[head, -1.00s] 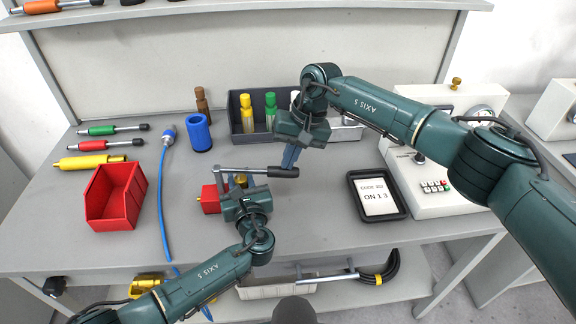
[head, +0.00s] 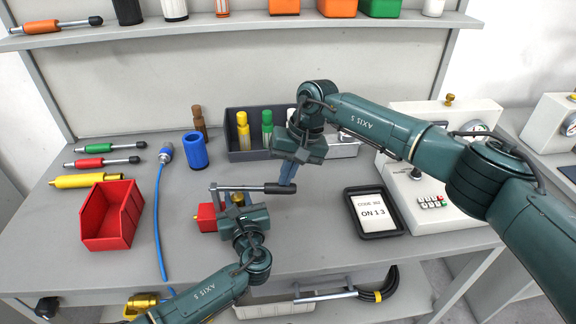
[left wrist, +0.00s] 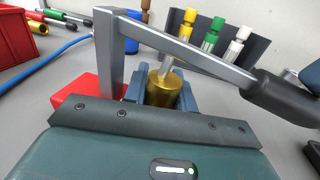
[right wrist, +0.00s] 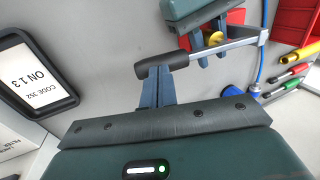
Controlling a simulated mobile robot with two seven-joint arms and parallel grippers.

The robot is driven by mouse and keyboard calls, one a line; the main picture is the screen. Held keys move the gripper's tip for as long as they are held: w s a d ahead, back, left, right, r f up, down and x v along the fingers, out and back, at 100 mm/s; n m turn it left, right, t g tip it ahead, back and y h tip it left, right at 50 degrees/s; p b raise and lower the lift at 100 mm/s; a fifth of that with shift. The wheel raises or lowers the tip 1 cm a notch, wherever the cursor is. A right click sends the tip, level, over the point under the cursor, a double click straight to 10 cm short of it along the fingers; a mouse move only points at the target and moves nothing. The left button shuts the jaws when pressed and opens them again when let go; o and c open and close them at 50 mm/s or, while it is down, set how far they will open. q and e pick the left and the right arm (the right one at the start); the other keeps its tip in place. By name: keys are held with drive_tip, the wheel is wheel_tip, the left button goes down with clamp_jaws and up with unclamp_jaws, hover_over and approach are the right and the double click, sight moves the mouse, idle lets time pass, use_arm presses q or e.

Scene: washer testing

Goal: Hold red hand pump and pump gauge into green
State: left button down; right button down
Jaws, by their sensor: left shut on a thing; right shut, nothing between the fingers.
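The red hand pump (head: 207,217) sits on the table, with a brass cylinder (left wrist: 163,90) and a grey lever (left wrist: 180,45) ending in a black grip (head: 280,188). The lever points right, about level in the head view. My left gripper (head: 239,201) is shut on the pump around its brass cylinder. My right gripper (head: 288,172) is shut with nothing between its fingers. Its fingertips (right wrist: 155,72) are at the black grip and seem to touch it. The gauge (head: 476,128) on the white tester is partly hidden by my right arm, so its reading cannot be told.
A tablet (head: 374,212) reading "ON 1 3" lies to the right. A red bin (head: 112,235), a blue hose (head: 158,215) and screwdrivers (head: 105,148) lie left. A grey tray (head: 240,152) with colored bottles stands behind. The front middle of the table is clear.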

sight(284, 189)
drive_tip(key=shift+d+x, duration=0.15)
drive_tip(key=shift+x, duration=0.9)
drive_tip(key=shift+d+x, duration=0.15)
drive_tip(key=shift+x, duration=0.9)
drive_tip(key=v, duration=0.4)
drive_tip(key=a+v, duration=0.1)
drive_tip(key=v, duration=0.2)
drive_tip(key=shift+r, duration=0.25)
drive_tip(key=shift+d+x, duration=0.2)
drive_tip(key=shift+x, duration=1.05)
drive_tip(key=shift+d+x, duration=0.2)
drive_tip(key=shift+x, duration=1.1)
drive_tip(key=shift+d+x, duration=0.2)
drive_tip(key=shift+x, duration=1.05)
drive_tip(key=shift+a+v, duration=0.15)
drive_tip(key=shift+v, duration=1.05)
drive_tip(key=shift+a+v, duration=0.2)
drive_tip(key=shift+v, duration=1.05)
drive_tip(key=shift+a+v, duration=0.15)
drive_tip(key=shift+v, duration=1.05)
drive_tip(key=shift+r, duration=0.15)
use_arm(q)
drive_tip(key=c, duration=1.1)
unclamp_jaws()
